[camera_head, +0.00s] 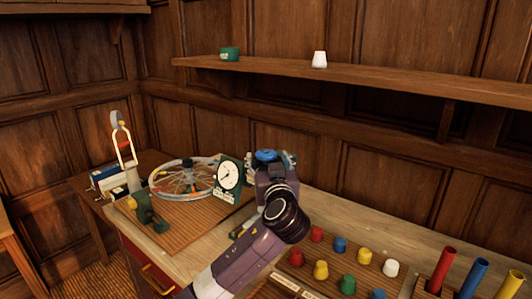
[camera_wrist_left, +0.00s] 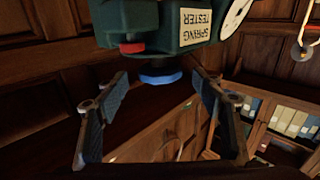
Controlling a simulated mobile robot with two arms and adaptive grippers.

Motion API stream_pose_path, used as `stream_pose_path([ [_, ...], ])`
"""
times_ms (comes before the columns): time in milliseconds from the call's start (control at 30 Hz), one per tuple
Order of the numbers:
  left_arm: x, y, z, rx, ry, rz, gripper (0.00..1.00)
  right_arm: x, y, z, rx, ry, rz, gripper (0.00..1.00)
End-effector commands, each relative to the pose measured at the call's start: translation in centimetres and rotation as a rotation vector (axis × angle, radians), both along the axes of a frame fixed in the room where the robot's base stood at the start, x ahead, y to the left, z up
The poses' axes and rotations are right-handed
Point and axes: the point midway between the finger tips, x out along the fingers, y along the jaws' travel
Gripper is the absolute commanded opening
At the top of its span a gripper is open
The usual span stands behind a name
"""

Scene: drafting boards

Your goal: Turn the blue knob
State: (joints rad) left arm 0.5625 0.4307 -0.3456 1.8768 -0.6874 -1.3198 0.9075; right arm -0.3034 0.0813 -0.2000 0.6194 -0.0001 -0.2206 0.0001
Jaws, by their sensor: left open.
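The green spring tester (camera_head: 230,175) with a white dial stands on the wooden board. In the left wrist view the spring tester (camera_wrist_left: 165,22) appears upside down at the top. Its blue knob (camera_wrist_left: 160,77) lies between the fingertips, with a gap visible on both sides. In the head view the blue knob (camera_head: 266,155) shows just above my gripper. My left gripper (camera_wrist_left: 160,82) is open and empty around the knob; in the head view its wrist hides part of the tester and the fingers of the gripper (camera_head: 270,162). My right gripper is not in view.
A spoked wheel (camera_head: 186,178) and a green tool (camera_head: 148,212) lie left of the tester. Several coloured pegs (camera_head: 340,245) and upright tubes (camera_head: 440,270) stand to the right. A shelf (camera_head: 350,72) runs along the wall. A red part (camera_wrist_left: 132,47) sits on the tester near the knob.

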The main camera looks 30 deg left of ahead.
Motion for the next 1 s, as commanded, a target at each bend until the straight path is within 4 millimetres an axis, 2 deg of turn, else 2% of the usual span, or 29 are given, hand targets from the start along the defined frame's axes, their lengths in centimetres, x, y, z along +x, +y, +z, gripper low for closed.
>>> stream_pose_path([
  [33, 0.6, 0.7, 0.3, 0.002, 0.002, 0.003, 0.62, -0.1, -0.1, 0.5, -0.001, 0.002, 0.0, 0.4],
  [200, 2.1, 1.8, 0.1, 0.002, 0.001, 0.001, 0.62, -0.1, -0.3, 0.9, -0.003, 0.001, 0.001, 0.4],
  [600, 2.6, 2.2, 0.0, -0.001, 0.0, -0.001, 0.61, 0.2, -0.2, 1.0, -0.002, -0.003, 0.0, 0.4],
  [1000, 2.6, 2.2, 0.0, -0.001, 0.001, 0.0, 0.2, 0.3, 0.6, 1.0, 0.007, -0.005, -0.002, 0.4],
])
